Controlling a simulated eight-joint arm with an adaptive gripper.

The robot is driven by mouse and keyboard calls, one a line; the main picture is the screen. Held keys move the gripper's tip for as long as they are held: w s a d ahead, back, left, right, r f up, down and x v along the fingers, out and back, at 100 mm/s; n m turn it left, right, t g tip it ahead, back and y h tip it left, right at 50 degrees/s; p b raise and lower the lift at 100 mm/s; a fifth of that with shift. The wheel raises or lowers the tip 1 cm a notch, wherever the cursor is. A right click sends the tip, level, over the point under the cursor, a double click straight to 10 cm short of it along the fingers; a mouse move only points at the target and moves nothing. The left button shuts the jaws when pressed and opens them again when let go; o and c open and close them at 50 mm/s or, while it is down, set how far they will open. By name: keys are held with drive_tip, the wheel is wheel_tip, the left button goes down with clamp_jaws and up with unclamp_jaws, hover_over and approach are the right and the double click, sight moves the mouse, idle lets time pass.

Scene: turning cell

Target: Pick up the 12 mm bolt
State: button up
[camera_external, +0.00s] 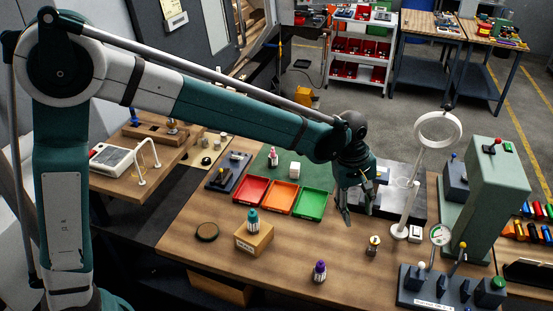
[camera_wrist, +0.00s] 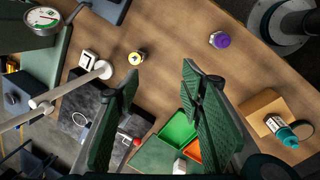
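I cannot pick out a 12 mm bolt for certain in either view. A small yellow-topped piece (camera_external: 373,246) stands upright on the wooden table; it also shows in the wrist view (camera_wrist: 137,57). A purple-topped piece (camera_external: 319,272) stands in front of it to the left, and in the wrist view (camera_wrist: 219,40) it is at upper right. Labels on both are too small to read. My gripper (camera_external: 356,213) points down above the table, behind these two pieces. In the wrist view its two green pads (camera_wrist: 160,80) are wide apart with nothing between them.
Red (camera_external: 250,190), orange (camera_external: 281,197) and green (camera_external: 312,204) trays lie left of my gripper. A ring-headed stand (camera_external: 408,210) and green machine (camera_external: 485,195) are right. The front middle of the table is mostly clear.

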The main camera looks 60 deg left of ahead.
sight(375, 240)
drive_tip(key=w+f+n, duration=0.1)
drive_tip(key=w+f, duration=0.2)
drive_tip(key=f, duration=0.1)
drive_tip(key=w+f+n+g, duration=0.1)
drive_tip(key=w+f+n, duration=0.1)
drive_tip(key=w+f, duration=0.1)
drive_tip(key=w+f+n, duration=0.1)
drive_tip(key=w+f, duration=0.2)
drive_tip(key=f, duration=0.2)
drive_tip(key=shift+w+d+f+g+h, duration=0.3)
drive_tip(key=shift+w+d+f, duration=0.05)
drive_tip(key=shift+f, duration=0.05)
drive_tip(key=shift+d+f, duration=0.2)
drive_tip(key=shift+f, duration=1.1)
drive_tip(key=shift+f, duration=0.1)
drive_tip(key=shift+w+d+f+p, duration=0.1)
drive_tip(key=shift+d+f+p, duration=0.05)
drive_tip(key=shift+f, duration=0.65)
drive_tip(key=shift+w+d+f+p, duration=0.1)
drive_tip(key=shift+d+f+p, duration=0.1)
drive_tip(key=shift+f, duration=0.65)
drive_tip(key=shift+w+d+f+p, duration=0.1)
drive_tip(key=shift+d+f+p, duration=0.05)
drive_tip(key=shift+f, duration=0.65)
